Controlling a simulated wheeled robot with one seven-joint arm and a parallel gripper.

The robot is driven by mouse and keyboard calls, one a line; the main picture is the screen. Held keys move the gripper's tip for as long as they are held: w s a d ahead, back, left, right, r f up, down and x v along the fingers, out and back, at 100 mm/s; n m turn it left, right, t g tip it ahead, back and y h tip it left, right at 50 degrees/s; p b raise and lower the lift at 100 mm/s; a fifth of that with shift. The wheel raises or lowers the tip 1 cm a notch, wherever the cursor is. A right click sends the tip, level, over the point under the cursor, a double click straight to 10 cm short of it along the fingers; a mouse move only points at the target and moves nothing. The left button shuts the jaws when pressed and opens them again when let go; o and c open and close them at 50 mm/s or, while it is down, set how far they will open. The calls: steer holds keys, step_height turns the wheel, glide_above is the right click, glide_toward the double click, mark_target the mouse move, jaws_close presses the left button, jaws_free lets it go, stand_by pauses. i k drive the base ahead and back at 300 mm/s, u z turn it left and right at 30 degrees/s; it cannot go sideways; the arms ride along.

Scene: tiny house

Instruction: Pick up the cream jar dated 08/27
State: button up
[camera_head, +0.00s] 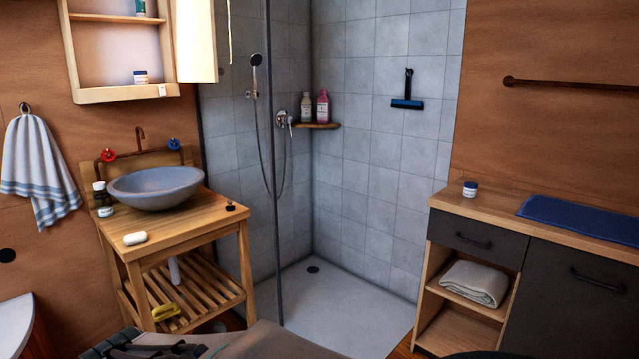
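Several small white jars with dark blue lids or labels are in view, and no date can be read on any of them. One jar (469,188) stands upright on the wooden top of the right-hand cabinet, near its left end. Another jar (140,77) stands on the bottom board of the wall shelf at the upper left. A white container (106,211) stands on the washstand, left of the basin. What looks like my gripper (150,347) is a dark shape cut off at the bottom left edge, far from the jars. Its fingers cannot be made out.
The washstand (190,222) holds a grey basin (156,188), a soap bar (135,238) and a small dark item (230,206). A shower glass edge stands beside it. The cabinet top (495,200) carries a blue towel (585,218). The shower floor (335,300) is clear.

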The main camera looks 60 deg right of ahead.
mark_target(470, 189)
steer(key=k, duration=0.3)
steer(key=z, duration=1.4)
steer(key=i, duration=0.4)
steer(key=z, duration=1.5)
steer(key=i, duration=0.55)
steer(key=u, duration=0.7)
steer(key=i, duration=1.35)
steer(key=z, duration=0.3)
